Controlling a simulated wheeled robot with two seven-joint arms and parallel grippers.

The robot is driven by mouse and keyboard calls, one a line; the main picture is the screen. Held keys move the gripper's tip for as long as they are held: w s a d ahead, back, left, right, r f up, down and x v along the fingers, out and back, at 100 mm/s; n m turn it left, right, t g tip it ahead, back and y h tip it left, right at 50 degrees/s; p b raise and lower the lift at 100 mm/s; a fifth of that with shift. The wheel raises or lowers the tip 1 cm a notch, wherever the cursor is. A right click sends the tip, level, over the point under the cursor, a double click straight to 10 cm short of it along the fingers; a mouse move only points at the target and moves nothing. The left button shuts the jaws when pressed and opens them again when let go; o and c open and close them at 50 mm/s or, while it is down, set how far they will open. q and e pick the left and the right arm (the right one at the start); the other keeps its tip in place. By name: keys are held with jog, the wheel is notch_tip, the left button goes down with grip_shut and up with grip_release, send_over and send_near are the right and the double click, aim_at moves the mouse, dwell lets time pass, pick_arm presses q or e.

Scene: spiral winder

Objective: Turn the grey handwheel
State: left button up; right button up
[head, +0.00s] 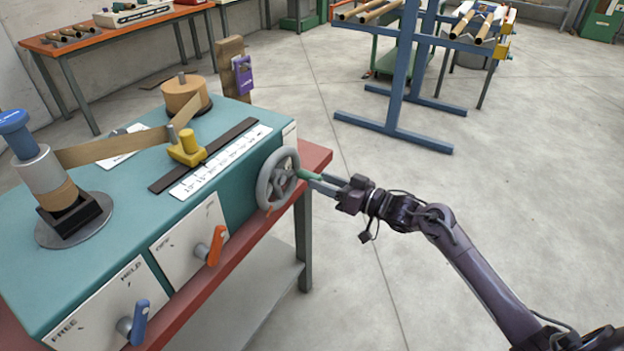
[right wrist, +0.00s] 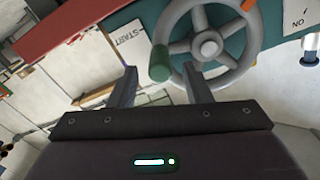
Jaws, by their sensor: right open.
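The grey handwheel (head: 263,188) is mounted on the right end of the teal winder. My right gripper (head: 318,184) is open at the handle, beside the wheel. In the right wrist view, the handle (right wrist: 160,63) appears between the two fingertips, with gaps at both sides. I cannot tell how deep it sits between them. My left gripper is not in view.
The winder stands on a red-topped bench (head: 318,158). An orange lever (head: 216,246) and a blue lever (head: 139,322) are on its front. A yellow guide (head: 187,148) sits on top by a white scale. A blue rack (head: 398,110) stands behind. The floor right of the bench is clear.

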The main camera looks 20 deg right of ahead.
aim_at(312, 177)
jog(key=shift+x, duration=1.9)
grip_shut()
